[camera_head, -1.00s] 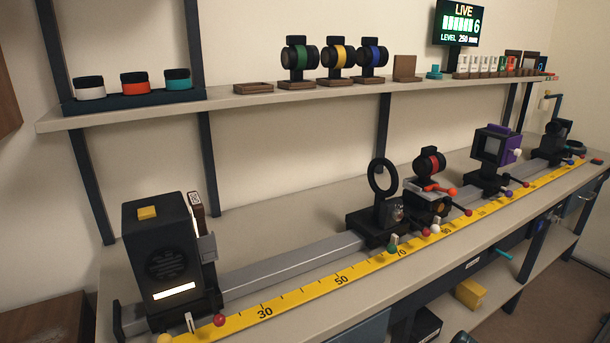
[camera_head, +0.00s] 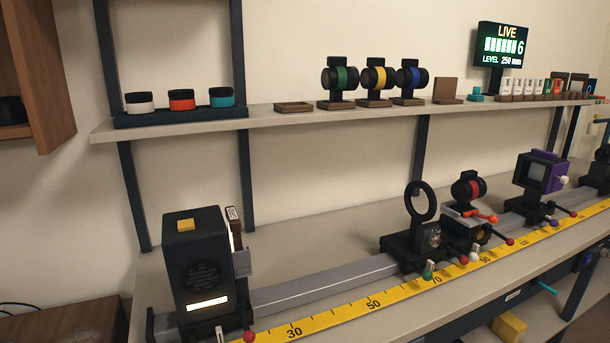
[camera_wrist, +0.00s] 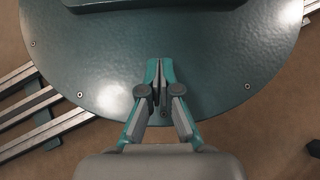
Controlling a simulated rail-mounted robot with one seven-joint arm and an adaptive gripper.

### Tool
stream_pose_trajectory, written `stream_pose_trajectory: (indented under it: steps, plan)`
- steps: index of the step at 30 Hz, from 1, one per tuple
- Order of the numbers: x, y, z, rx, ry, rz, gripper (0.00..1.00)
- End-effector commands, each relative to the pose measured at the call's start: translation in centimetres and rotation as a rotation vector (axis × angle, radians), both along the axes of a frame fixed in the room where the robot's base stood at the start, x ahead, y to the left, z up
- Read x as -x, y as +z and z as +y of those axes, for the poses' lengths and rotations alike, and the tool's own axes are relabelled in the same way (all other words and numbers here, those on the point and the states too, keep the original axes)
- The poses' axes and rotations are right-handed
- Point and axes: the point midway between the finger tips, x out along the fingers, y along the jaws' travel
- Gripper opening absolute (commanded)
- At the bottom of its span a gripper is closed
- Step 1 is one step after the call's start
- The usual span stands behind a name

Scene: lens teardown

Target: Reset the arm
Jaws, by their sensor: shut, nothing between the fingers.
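My gripper (camera_wrist: 159,75) shows in the wrist view, with its teal fingers closed together and nothing between them. It points down over a dark green round plate with small screws, which is part of my own base. My arm and gripper do not show in the head view. The gripper is far from the bench things, and none of them is in the wrist view.
The bench carries a rail with a black lamp box (camera_head: 203,270), a ring holder (camera_head: 420,203), a red lens mount (camera_head: 467,190) and a purple-backed screen box (camera_head: 540,172). A yellow scale (camera_head: 400,300) runs along the front. Lens stands and caps sit on the shelf (camera_head: 300,120).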

Motion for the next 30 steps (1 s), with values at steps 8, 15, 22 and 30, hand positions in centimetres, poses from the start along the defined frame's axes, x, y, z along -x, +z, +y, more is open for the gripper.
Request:
stream_pose_trajectory:
  steps: [8, 15, 22, 30]
  plan:
    - [-0.9, 4.1, 0.2, -0.001, 0.018, -0.054, 0.00]
    - [-2.0, 8.9, 0.2, 0.001, 0.018, -0.130, 0.00]
    - [-3.5, 13.8, 0.2, 0.001, 0.019, -0.216, 0.00]
    - [-4.4, 15.9, 0.2, 0.001, 0.020, -0.269, 0.00]
